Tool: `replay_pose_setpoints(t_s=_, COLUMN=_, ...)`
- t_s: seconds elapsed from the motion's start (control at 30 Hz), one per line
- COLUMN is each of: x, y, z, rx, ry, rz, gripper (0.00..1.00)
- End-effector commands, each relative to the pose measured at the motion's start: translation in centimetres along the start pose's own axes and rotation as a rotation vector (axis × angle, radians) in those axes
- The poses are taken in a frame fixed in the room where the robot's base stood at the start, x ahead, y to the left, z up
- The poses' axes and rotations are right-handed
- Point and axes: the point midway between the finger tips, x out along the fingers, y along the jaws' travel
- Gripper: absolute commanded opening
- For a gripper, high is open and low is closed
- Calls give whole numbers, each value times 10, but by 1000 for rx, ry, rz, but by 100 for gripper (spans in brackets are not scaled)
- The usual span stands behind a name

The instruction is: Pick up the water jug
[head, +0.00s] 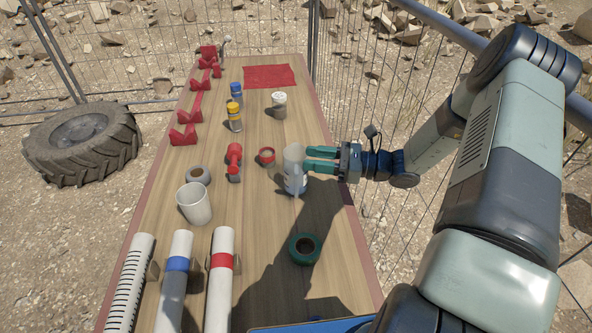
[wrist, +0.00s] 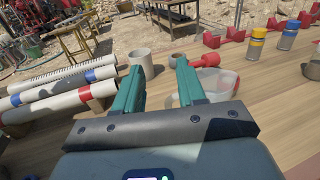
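The water jug (head: 292,180) is a clear, pale container standing upright on the wooden table, right of the middle. My gripper (head: 308,159) is at its right side near the rim, with its green fingers pointing left toward it. The fingers are apart. In the wrist view the jug (wrist: 218,84) shows mostly to the right of my right finger, which hides part of it. A sliver of its edge shows between the fingers (wrist: 158,68). I cannot tell whether a finger touches the jug.
A white cup (head: 194,205), grey ring (head: 198,175), red tool (head: 234,158) and small red-rimmed cup (head: 267,156) stand left of the jug. A green tape roll (head: 305,248) lies nearer. Pipes (head: 220,275) lie front left. Bottles (head: 234,118) stand farther back. A wire fence borders the right.

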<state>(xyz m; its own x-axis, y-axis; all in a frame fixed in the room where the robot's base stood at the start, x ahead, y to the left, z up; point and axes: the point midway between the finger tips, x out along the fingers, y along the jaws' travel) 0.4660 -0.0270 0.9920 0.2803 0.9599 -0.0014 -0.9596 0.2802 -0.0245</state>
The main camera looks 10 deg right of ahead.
Motion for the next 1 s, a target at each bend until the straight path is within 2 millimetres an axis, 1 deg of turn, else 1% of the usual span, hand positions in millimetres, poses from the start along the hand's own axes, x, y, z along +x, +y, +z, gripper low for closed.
replay_pose_setpoints(t_s=0.03, x=1, y=1, z=-30, rx=7, ry=-2, rz=-1, gripper=40)
replay_pose_setpoints(t_s=0.1, x=1, y=2, z=-62, rx=4, ry=-2, rz=0, gripper=40)
replay_pose_setpoints(t_s=0.2, x=1, y=2, z=-96, rx=2, ry=-2, rz=0, gripper=40)
replay_pose_setpoints(t_s=0.3, x=0, y=3, z=-118, rx=0, ry=-1, rz=0, gripper=40)
replay_pose_setpoints(t_s=0.4, x=1, y=2, z=-128, rx=-1, ry=-1, rz=0, gripper=40)
replay_pose_setpoints(t_s=0.53, x=8, y=2, z=-129, rx=-1, ry=-2, rz=0, gripper=40)
replay_pose_setpoints(t_s=0.8, x=42, y=3, z=-128, rx=0, ry=-2, rz=2, gripper=40)
replay_pose_setpoints(t_s=0.9, x=49, y=2, z=-128, rx=0, ry=-2, rz=-1, gripper=40)
replay_pose_setpoints(t_s=1.0, x=50, y=2, z=-128, rx=0, ry=-1, rz=-2, gripper=40)
